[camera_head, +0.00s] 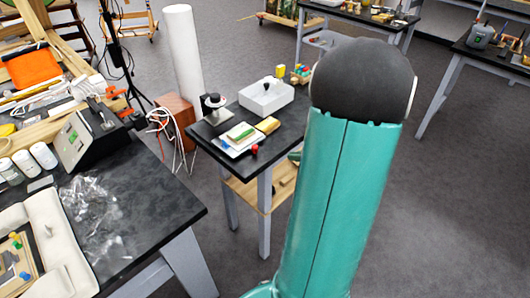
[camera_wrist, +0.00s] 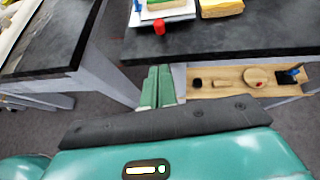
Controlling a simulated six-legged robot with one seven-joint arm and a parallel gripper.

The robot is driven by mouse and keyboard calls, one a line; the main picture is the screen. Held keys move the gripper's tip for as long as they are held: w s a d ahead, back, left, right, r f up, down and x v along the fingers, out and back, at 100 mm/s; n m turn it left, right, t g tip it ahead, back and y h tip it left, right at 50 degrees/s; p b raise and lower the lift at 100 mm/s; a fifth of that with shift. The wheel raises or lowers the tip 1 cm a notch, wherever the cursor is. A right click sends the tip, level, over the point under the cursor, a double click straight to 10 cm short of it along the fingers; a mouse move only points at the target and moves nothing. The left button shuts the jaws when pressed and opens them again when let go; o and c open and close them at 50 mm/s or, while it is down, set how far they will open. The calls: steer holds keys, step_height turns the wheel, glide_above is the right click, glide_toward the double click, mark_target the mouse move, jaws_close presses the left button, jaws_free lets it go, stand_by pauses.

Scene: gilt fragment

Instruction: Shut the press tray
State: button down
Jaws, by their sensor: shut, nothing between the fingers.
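A white, flat tray-like piece (camera_head: 229,148) lies on the small dark-topped table, with a green and yellow block on it. A red knob (camera_head: 255,149) sits by its front right corner, near the table's edge. The knob also shows in the wrist view (camera_wrist: 159,26), below the white piece (camera_wrist: 170,13), which is cut off by the top edge. I cannot tell for certain which part is the press tray or how far out it stands. My gripper (camera_wrist: 158,72) is shut and empty, below and in front of the table edge, apart from the knob. My arm hides most of it in the head view.
The small table (camera_head: 203,133) also holds a white box (camera_head: 266,97), a yellow block (camera_head: 267,125) and a black-topped stand (camera_head: 213,108). A wooden shelf (camera_wrist: 222,79) lies beneath. A larger dark bench (camera_head: 150,205) stands left, across a floor gap.

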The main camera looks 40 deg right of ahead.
glide_toward(257, 151)
step_height(257, 151, down, 3)
steer(key=w, duration=0.4)
steer(key=shift+w+a+f, duration=0.15)
steer(key=shift+w+a, duration=0.05)
steer(key=shift+w, duration=0.45)
steer(key=shift+a, duration=0.1)
